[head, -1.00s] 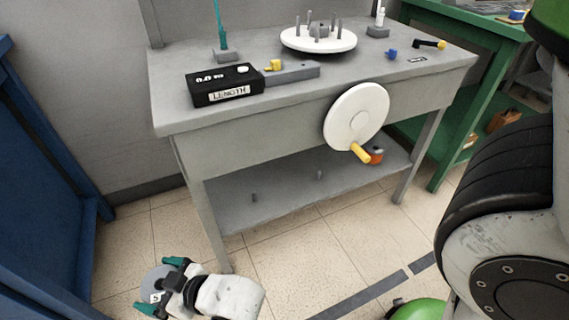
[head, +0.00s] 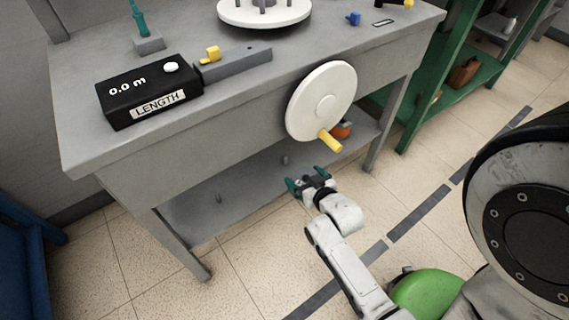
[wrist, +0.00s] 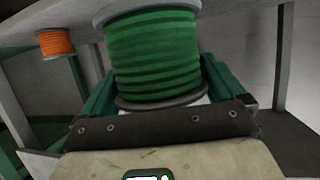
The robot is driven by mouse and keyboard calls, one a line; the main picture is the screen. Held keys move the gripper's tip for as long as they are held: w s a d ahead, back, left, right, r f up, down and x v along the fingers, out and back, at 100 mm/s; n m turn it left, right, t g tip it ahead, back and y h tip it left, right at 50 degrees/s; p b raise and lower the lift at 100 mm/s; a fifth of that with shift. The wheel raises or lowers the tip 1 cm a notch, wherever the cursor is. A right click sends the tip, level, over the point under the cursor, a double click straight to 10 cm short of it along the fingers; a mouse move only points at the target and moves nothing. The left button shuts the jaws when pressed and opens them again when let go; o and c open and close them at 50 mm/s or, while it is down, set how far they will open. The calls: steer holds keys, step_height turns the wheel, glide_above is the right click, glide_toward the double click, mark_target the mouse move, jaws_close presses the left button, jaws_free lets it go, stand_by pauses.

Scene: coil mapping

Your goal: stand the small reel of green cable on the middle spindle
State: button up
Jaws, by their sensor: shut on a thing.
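My gripper (head: 306,179) is shut on the small reel of green cable (wrist: 152,55), which fills the middle of the wrist view between the teal fingers. In the head view the gripper is in front of the lower shelf, near the middle spindle (head: 285,160); I cannot make out the reel clearly there. The middle spindle is a short, bare grey peg on the shelf. The left spindle (head: 220,200) is also bare. A reel of orange cable (head: 341,130) is at the right of the shelf, partly behind the crank, and shows at upper left in the wrist view (wrist: 55,43).
The grey bench (head: 150,172) overhangs the lower shelf (head: 190,218). A white crank wheel (head: 318,88) with a yellow handle (head: 329,141) juts from its front, above the gripper. A black length counter (head: 150,92) sits on top. Floor in front is open.

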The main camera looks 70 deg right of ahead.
steer(key=shift+s+d+f, duration=0.2)
steer(key=shift+d, duration=0.6)
steer(key=w+d+b, duration=0.2)
steer(key=w+d, duration=0.1)
steer(key=w, duration=0.1)
steer(key=w+d+f+b, duration=0.1)
steer(key=w+d+b, duration=0.1)
steer(key=w+d, duration=0.2)
steer(key=w+d+b, duration=0.2)
steer(key=w+d, duration=0.2)
steer(key=shift+w+d+f, duration=0.2)
steer(key=shift+w+f, duration=0.1)
steer(key=shift+f+b, duration=1.5)
steer(key=shift+f, duration=1.1)
steer(key=shift+f, duration=0.2)
steer(key=o, duration=0.9)
steer(key=shift+r, duration=0.1)
